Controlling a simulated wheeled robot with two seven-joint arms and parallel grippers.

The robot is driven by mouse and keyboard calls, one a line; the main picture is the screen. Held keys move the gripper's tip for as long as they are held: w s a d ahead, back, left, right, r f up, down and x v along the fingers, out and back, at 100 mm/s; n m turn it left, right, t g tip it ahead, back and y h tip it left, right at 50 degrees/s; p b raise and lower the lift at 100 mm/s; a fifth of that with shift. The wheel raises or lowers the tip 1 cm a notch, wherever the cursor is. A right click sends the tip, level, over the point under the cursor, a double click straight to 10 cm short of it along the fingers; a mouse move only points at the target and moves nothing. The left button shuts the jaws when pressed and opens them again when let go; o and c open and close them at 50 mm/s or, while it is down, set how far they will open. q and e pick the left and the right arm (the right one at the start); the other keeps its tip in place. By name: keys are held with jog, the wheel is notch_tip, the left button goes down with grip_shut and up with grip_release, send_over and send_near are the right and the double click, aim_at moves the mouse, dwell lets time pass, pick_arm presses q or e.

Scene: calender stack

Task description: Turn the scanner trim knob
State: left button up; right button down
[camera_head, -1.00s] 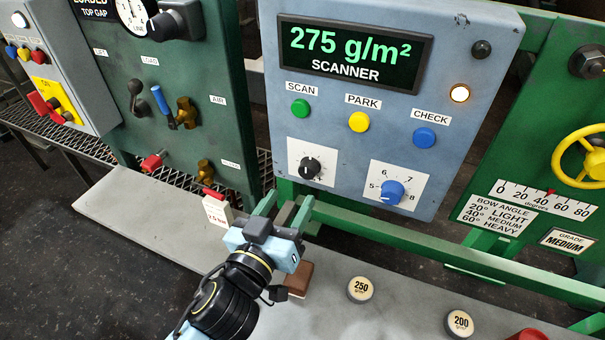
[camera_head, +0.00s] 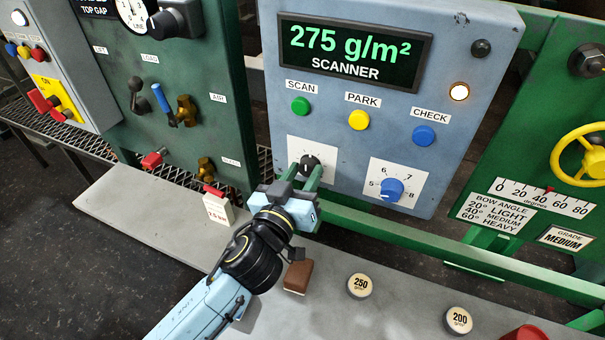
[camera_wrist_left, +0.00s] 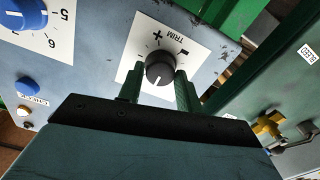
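The scanner trim knob (camera_head: 309,165) is black with a white pointer line, on a white plate low on the blue-grey scanner panel (camera_head: 345,150). In the left wrist view the trim knob (camera_wrist_left: 160,68) shows beside the word TRIM and plus and minus marks. My left gripper (camera_head: 304,176) reaches up to it, its green fingers partly covering the plate. In the left wrist view the left gripper (camera_wrist_left: 159,84) has its fingers apart, one tip at each lower side of the knob; contact cannot be told. My right gripper is not in view.
A blue numbered knob (camera_head: 391,190) sits right of the trim knob. Green (camera_head: 301,106), yellow (camera_head: 359,120) and blue (camera_head: 424,136) buttons are above. A green rail (camera_head: 400,236) crosses below the panel. A brown block (camera_head: 297,277) and round weights (camera_head: 360,286) lie on the grey shelf.

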pick_arm(q)
jog(key=c, duration=0.5)
jog(key=shift+o, duration=0.2)
jog(key=shift+m, duration=0.3)
jog(key=m+p, duration=0.1)
jog(key=m, duration=0.2)
jog(key=shift+p, duration=0.35)
jog(key=m+p, duration=0.1)
jog(key=m, duration=0.4)
jog(key=shift+d, duration=0.1)
jog(key=m+p, duration=0.2)
jog(key=m, duration=0.7)
jog(key=shift+m+p, duration=0.3)
jog(key=shift+p, duration=0.1)
jog(key=shift+f+m, duration=0.1)
jog(key=shift+m, duration=0.2)
